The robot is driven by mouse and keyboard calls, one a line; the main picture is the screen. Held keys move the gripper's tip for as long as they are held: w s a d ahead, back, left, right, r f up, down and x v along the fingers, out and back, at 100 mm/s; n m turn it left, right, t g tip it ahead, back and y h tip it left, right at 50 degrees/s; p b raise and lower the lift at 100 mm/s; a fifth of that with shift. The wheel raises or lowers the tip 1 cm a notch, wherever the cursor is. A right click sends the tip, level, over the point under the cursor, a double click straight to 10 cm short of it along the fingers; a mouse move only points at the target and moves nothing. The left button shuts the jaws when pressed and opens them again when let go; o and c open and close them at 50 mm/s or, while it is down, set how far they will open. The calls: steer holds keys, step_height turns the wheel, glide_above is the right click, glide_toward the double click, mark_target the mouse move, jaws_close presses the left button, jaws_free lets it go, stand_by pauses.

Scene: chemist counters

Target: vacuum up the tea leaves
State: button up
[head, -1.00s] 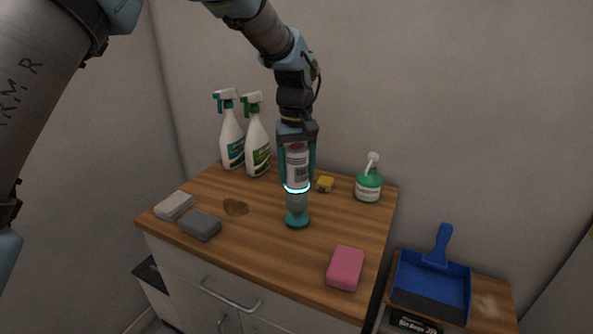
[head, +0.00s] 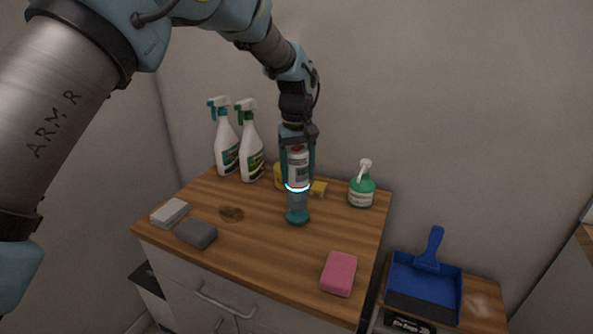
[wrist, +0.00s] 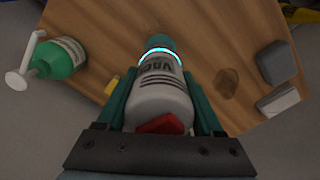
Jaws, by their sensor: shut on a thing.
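My gripper (head: 298,165) is shut on a small handheld vacuum (head: 298,172) with a white and grey body, a glowing ring and a teal nozzle. The vacuum is upright, nozzle down, over the middle of the wooden counter top; I cannot tell whether the nozzle touches the wood. In the wrist view the vacuum (wrist: 160,95) lies between my two teal fingers, with a red part near the palm. A flat brown patch, seemingly the tea leaves (head: 231,214), lies on the counter left of the nozzle. It also shows in the wrist view (wrist: 227,83).
Two spray bottles (head: 250,145) stand at the back left. A green pump bottle (head: 362,188) stands at the back right. Grey blocks (head: 197,234) lie front left, a pink sponge (head: 339,273) front right. A blue dustpan (head: 423,285) rests on a lower surface at right.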

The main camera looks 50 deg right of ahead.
steer(key=shift+r, duration=0.1)
stand_by(0.4)
steer(key=shift+s+d+p, duration=0.15)
steer(key=shift+s+d, duration=0.1)
steer(key=shift+s, duration=0.65)
steer(key=shift+s+d+p, duration=0.15)
steer(key=shift+s+d, duration=0.1)
steer(key=shift+s, duration=0.6)
steer(key=shift+s+a+b, duration=0.25)
steer(key=shift+a+b, duration=0.05)
steer(key=shift+a, duration=0.7)
steer(key=shift+s+a+b, duration=0.25)
steer(key=shift+a+b, duration=0.05)
steer(key=shift+a, duration=0.65)
step_height(320, 180, up, 9)
steer(key=p, duration=0.6)
steer(key=shift+s, duration=0.1)
